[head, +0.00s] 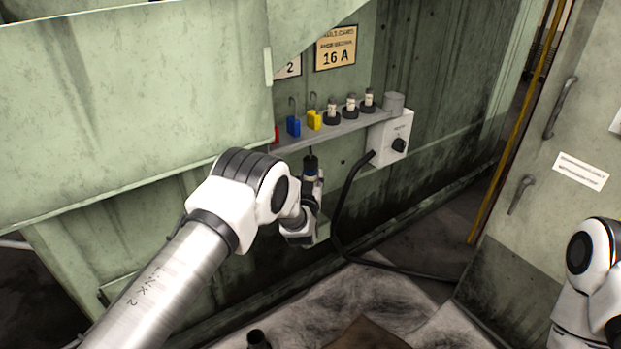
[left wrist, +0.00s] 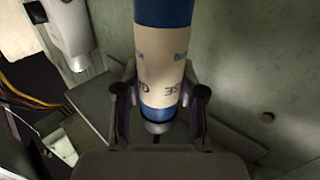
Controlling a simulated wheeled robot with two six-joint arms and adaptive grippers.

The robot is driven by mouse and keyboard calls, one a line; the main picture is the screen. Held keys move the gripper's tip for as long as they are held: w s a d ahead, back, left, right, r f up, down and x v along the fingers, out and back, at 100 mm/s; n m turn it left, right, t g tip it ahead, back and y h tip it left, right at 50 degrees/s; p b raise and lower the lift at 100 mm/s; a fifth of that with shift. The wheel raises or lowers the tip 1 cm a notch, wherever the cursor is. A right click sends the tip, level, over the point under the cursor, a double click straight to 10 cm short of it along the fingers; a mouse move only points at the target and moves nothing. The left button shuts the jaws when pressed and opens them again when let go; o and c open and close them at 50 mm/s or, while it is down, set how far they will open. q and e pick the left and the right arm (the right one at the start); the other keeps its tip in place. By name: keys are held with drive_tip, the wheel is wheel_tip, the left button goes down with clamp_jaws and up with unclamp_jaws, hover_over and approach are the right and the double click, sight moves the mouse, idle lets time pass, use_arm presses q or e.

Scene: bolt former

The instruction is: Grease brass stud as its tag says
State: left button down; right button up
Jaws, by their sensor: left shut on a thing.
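My left gripper (head: 311,182) is shut on a cylinder (head: 310,168) that looks like a grease tube, below the front edge of the wall shelf. In the left wrist view, the cylinder (left wrist: 162,70) is cream with blue bands and part of a dark printed label, only partly readable. It stands upright between the two fingers (left wrist: 160,100). Its upper end looks black in the head view. I cannot make out a brass stud or its tag in either view. My right arm shows at the right edge of the head view; its gripper is out of the picture.
A grey shelf (head: 345,130) carries red, blue (head: 293,126) and yellow (head: 314,120) padlocks and three small white cylinders in black bases. A plate (head: 336,48) reads 16 A. A white box (head: 389,138) with a black knob trails a thick black cable (head: 343,215). A green panel (head: 135,100) stands left.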

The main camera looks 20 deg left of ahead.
use_arm(q)
drive_tip(key=shift+s+f+b, duration=0.1)
drive_tip(key=shift+f+b, duration=0.2)
drive_tip(key=shift+f, duration=0.35)
idle(0.3)
drive_tip(key=shift+r+p, duration=0.3)
drive_tip(key=shift+r, duration=0.6)
